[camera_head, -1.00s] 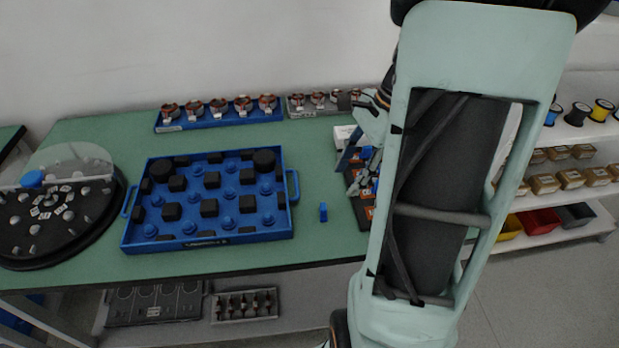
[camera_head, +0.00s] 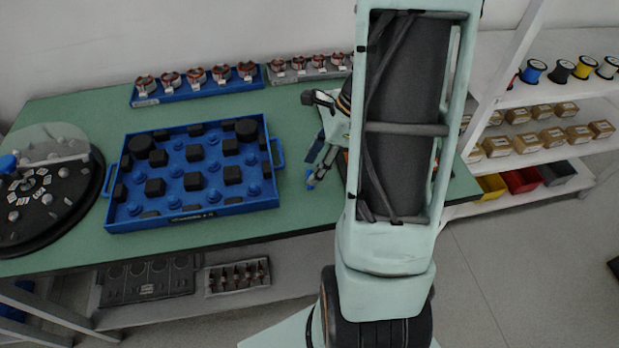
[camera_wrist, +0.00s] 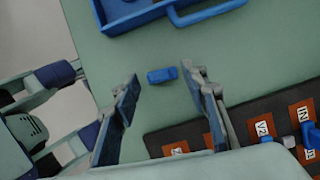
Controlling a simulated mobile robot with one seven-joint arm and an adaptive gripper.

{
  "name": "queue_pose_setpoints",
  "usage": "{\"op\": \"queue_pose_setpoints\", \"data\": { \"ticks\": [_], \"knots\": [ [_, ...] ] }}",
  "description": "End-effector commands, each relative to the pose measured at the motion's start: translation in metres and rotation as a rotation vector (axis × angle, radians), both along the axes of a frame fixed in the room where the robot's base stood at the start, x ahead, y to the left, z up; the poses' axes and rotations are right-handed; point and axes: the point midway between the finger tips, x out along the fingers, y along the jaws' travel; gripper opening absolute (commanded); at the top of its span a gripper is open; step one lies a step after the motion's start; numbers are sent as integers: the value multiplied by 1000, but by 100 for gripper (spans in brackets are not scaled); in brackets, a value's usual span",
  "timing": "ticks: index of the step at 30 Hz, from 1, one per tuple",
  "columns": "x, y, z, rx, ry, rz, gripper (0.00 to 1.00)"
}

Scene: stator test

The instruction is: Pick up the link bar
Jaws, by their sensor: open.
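The link bar looks to be the small blue bar (camera_wrist: 162,75) lying flat on the green table. In the wrist view it lies between the tips of my open gripper (camera_wrist: 160,84), with gaps on both sides and nothing held. How high the fingertips are above it I cannot tell. In the head view my gripper (camera_head: 318,168) is over the table, right of the blue tray, and its fingers largely hide the bar.
The blue tray (camera_head: 195,222) with black blocks and blue pegs stands left of the gripper. A dark board with orange labelled patches (camera_wrist: 190,137) lies close to the fingers. Stators stand in a blue rack (camera_head: 200,93) at the back. A round dark fixture (camera_head: 40,215) is far left.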

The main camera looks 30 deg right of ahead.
Motion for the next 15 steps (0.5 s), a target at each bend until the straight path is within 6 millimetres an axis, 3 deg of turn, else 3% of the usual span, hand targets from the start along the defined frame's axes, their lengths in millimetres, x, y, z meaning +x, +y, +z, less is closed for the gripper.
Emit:
{"op": "queue_pose_setpoints", "data": {
  "ticks": [3,11,15],
  "knots": [
    [1,4,-11,0,1,0,41],
    [2,5,-13,0,0,0,41],
    [2,5,-13,0,0,0,25]
  ]
}}
